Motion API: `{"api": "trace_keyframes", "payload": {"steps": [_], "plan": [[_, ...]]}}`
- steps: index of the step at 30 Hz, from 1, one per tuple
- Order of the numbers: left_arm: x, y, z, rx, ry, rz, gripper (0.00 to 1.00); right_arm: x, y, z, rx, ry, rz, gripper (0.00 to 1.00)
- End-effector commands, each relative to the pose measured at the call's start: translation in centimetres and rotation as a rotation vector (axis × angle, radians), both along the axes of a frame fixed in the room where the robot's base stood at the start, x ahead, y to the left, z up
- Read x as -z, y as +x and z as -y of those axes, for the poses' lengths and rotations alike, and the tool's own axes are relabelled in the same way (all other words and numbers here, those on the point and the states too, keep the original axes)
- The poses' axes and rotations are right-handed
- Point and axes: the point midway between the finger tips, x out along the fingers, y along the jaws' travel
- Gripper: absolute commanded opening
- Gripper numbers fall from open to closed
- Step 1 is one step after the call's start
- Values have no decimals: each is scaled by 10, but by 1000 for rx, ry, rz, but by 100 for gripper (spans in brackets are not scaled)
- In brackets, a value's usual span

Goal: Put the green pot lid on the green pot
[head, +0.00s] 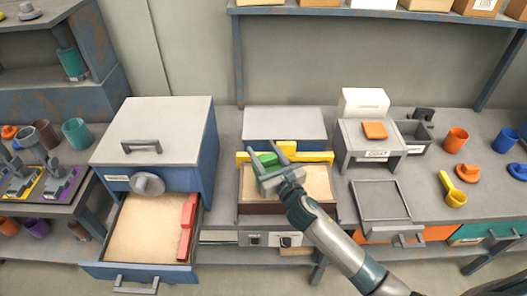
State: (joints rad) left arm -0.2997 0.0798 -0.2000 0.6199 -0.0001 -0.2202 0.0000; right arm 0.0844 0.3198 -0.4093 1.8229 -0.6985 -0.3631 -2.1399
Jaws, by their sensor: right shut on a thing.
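My right gripper (265,150) is over the sand-coloured tray (318,183) at the middle of the bench. A bright green thing (264,160) shows between its fingers, and the gripper is shut on it. The gripper partly hides this thing, so I cannot tell whether it is the lid. A teal-green pot-like cup (76,133) stands on the left table. My left gripper is not in view.
An orange cup (455,140), an orange lid (468,173) and a yellow ladle (455,197) are at right.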

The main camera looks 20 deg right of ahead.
Motion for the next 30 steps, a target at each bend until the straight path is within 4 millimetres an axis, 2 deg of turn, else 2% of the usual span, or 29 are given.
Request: {"api": "trace_keyframes", "payload": {"steps": [26, 27, 30], "plan": [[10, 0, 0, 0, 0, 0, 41, 12, 0, 0, 0, 0, 0, 24], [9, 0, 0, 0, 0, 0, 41, 11, 0, 0, 0, 0, 0, 54], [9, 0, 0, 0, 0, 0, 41, 11, 0, 0, 0, 0, 0, 54]]}}
